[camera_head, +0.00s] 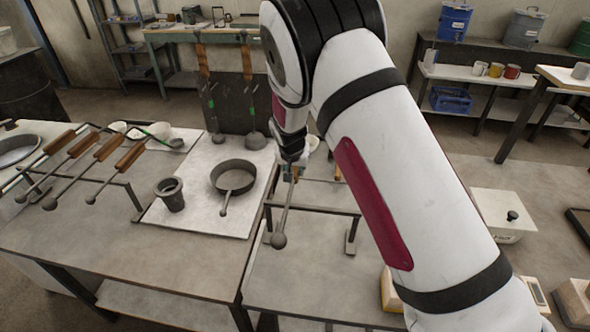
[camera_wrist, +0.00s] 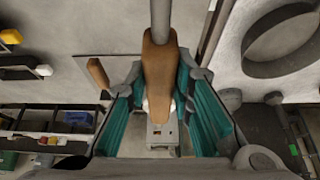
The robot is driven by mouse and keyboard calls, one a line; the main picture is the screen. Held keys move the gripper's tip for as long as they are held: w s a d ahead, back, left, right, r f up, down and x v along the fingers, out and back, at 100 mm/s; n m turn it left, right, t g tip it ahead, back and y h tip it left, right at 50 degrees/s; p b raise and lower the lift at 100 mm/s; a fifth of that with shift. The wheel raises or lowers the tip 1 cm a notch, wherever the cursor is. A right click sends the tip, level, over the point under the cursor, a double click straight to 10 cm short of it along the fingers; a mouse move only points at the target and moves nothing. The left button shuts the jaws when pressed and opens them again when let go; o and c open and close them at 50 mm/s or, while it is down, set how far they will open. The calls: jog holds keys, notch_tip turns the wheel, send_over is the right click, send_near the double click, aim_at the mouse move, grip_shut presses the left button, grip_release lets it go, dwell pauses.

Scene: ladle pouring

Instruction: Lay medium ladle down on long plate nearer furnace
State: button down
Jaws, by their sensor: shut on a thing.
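My gripper (camera_head: 292,160) is shut on the wooden handle of a ladle (camera_head: 283,220), above the right-hand table. The ladle's grey rod slants down to a small round bowl, which hangs lowest. In the wrist view the teal fingers of my gripper (camera_wrist: 160,105) stand on both sides of the brown handle (camera_wrist: 158,65). A long pale plate (camera_head: 160,215) lies on the left-hand table, left of the held ladle, with a dark cup and a pan on it. I cannot tell which thing is the furnace; my arm hides part of the right-hand table.
A low metal rack (camera_head: 325,210) stands beneath the held ladle. Several wooden-handled ladles (camera_head: 100,160) rest on another rack at the left. The pan (camera_head: 233,177) and dark cup (camera_head: 171,194) stand close by. Two more ladles hang on a dark upright board (camera_head: 232,105). The left table's front is clear.

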jog(key=shift+w+f, duration=0.1)
jog(key=c, duration=1.3)
grip_release()
jog(key=shift+c, duration=0.2)
jog(key=shift+f, duration=0.2)
jog(key=shift+w+d+r+p+v, duration=0.1)
jog(key=shift+w+r+p+v, duration=0.3)
jog(key=shift+v, duration=2.7)
jog(key=shift+w+d+r+p+v, duration=0.1)
jog(key=shift+w+p+v, duration=0.3)
jog(key=shift+v, duration=2.65)
jog(key=shift+w+d+r+p+v, duration=0.2)
jog(key=shift+w+v, duration=0.4)
jog(key=shift+v, duration=2.5)
